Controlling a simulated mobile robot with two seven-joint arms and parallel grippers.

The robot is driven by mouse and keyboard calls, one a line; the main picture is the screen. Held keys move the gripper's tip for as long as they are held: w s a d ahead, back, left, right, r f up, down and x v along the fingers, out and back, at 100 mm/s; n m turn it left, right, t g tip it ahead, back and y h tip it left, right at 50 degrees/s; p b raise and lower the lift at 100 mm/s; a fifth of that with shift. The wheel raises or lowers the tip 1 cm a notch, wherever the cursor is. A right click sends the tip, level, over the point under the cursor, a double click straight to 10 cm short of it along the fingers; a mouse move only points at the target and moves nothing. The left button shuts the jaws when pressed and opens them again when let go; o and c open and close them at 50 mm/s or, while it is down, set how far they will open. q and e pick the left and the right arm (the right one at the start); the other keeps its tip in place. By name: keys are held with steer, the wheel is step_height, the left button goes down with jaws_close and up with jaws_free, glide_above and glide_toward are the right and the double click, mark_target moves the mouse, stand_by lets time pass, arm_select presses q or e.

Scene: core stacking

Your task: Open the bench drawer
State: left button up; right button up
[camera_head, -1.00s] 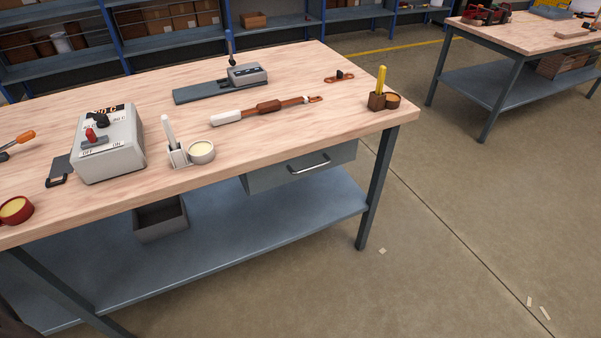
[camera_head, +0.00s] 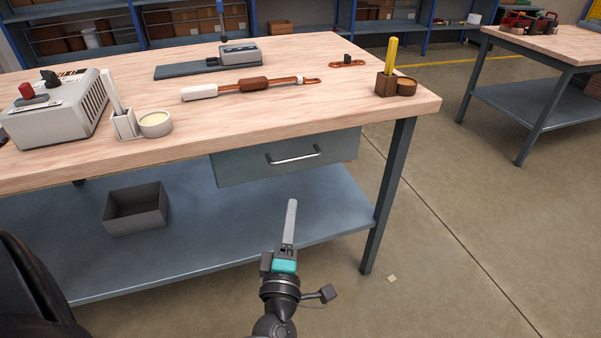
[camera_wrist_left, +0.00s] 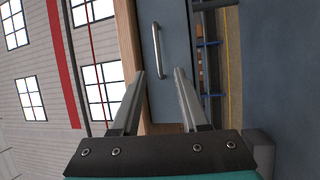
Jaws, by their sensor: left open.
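The bench drawer (camera_head: 236,171) is a grey-blue box under the right part of the wooden bench top, and it looks closed. Its silver bar handle (camera_head: 293,157) is on the front face. In the left wrist view the handle (camera_wrist_left: 157,51) lies beyond the fingertips, roughly between their lines. My left gripper (camera_head: 291,205) is below and in front of the drawer in the head view, apart from the handle. In the left wrist view its two fingers (camera_wrist_left: 160,74) are spread with nothing between them. My right gripper is not in view.
The bench top edge (camera_head: 330,130) overhangs the drawer. A bench leg (camera_head: 390,190) stands right of it. A grey bin (camera_head: 136,209) sits on the lower shelf (camera_head: 200,250). A wooden holder (camera_head: 385,84) is near the top's right corner.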

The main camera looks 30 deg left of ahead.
mark_target(295, 161)
arm_select(q)
steer(key=shift+n+y, duration=0.3)
steer(key=shift+b+x, duration=1.6)
steer(key=shift+x, duration=6.15)
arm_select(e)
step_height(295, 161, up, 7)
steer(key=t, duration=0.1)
arm_select(q)
steer(key=shift+s+a+r, duration=0.1)
steer(key=shift+a, duration=0.05)
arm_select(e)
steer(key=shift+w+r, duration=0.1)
arm_select(q)
jaws_close()
